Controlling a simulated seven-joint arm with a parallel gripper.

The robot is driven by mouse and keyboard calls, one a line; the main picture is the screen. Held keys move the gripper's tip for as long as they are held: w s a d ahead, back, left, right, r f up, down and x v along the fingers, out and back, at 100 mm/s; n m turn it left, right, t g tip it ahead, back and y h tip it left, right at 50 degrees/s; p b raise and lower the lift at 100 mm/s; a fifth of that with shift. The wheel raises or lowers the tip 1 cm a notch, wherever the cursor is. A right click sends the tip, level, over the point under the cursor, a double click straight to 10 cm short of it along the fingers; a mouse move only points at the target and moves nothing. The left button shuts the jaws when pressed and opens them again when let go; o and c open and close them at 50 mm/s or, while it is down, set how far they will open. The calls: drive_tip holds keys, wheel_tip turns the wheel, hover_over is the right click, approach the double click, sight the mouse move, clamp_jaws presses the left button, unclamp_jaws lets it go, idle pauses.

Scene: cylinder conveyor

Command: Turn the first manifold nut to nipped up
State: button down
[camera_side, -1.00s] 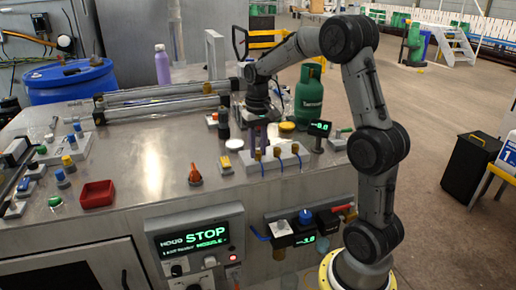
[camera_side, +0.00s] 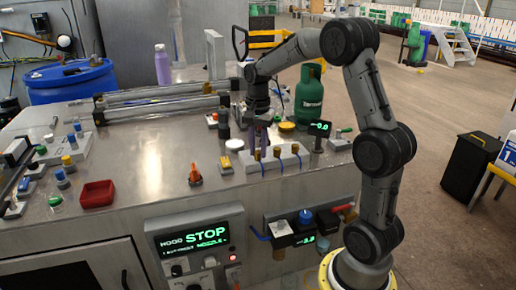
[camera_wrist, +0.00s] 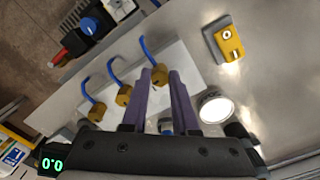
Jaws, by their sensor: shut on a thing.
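The pale manifold block (camera_side: 272,167) carries three brass nuts in a row, each with a blue hose. My gripper (camera_wrist: 167,74) has purple fingers pointing down at the block and is shut on the end brass nut (camera_wrist: 160,79), partly hidden by the fingertips. In the side view this is the leftmost nut (camera_side: 257,156), with my gripper (camera_side: 257,149) over it. The middle nut (camera_wrist: 123,95) and the far nut (camera_wrist: 97,112) stand free. A small display (camera_wrist: 51,164) beside the block reads about 0.0. How far the held nut is turned cannot be told.
A yellow-topped box (camera_wrist: 229,42) and a round white-topped part (camera_wrist: 215,107) stand close to the manifold. A green gas bottle (camera_side: 309,95) stands behind it. An orange part (camera_side: 195,174) and a red tray (camera_side: 97,194) sit left, with clear bench between.

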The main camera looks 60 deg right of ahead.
sight(258, 152)
drive_tip(key=shift+r+m, duration=0.15)
drive_tip(key=shift+m, duration=0.25)
drive_tip(key=c, duration=0.7)
unclamp_jaws()
wheel_tip(258, 152, up, 14)
drive_tip(key=shift+f, duration=0.15)
idle(0.3)
